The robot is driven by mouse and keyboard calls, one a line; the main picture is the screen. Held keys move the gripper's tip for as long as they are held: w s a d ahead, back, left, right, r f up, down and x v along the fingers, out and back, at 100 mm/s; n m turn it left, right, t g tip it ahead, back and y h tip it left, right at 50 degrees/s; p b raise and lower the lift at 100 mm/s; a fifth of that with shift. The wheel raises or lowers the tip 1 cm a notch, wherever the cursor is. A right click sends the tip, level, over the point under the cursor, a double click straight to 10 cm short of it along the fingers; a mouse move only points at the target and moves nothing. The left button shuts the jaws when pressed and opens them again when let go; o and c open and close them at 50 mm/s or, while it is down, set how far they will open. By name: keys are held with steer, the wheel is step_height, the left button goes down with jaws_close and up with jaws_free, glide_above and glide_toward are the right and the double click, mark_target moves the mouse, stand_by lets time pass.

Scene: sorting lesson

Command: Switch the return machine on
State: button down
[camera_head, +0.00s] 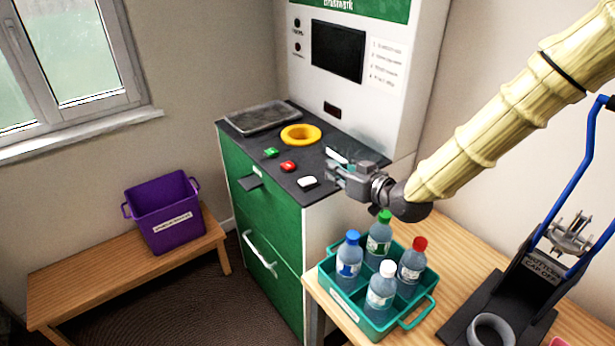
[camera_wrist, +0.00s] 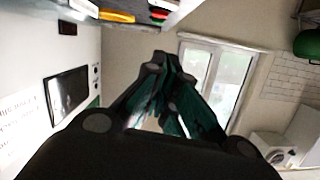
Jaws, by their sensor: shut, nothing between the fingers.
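The return machine (camera_head: 268,228) is a green and white cabinet with a dark counter (camera_head: 236,141) and a dark, blank screen (camera_head: 337,51). The screen also shows in the wrist view (camera_wrist: 68,98). Two small black round fittings with labels (camera_head: 297,34) sit left of the screen. On the counter are a yellow ring (camera_head: 300,134), a green button (camera_head: 271,152), a red button (camera_head: 288,166) and a white button (camera_head: 307,182). My gripper (camera_head: 332,170) is shut and empty, at the counter's right side, right of the red and white buttons. Its fingers meet in the wrist view (camera_wrist: 166,62).
A teal crate (camera_head: 412,320) of several capped bottles stands on a wooden table (camera_head: 458,252) below my gripper. A black stand with blue handles (camera_head: 535,270) is at right. A purple bin (camera_head: 165,205) sits on a bench (camera_head: 80,285) at left.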

steer(key=shift+d, duration=0.1)
steer(key=p, duration=0.5)
glide_above(307, 188)
steer(key=f, duration=0.3)
steer(key=shift+w+d, duration=0.2)
steer(key=shift+d, duration=0.15)
steer(key=shift+s+a+f+p, duration=0.15)
steer(key=shift+f+p, duration=0.4)
steer(key=shift+f, duration=1.15)
steer(key=shift+s+a+f+n+b, duration=0.15)
steer(key=shift+f+n+b, duration=0.35)
steer(key=shift+b, duration=0.6)
steer(key=shift+r, duration=0.3)
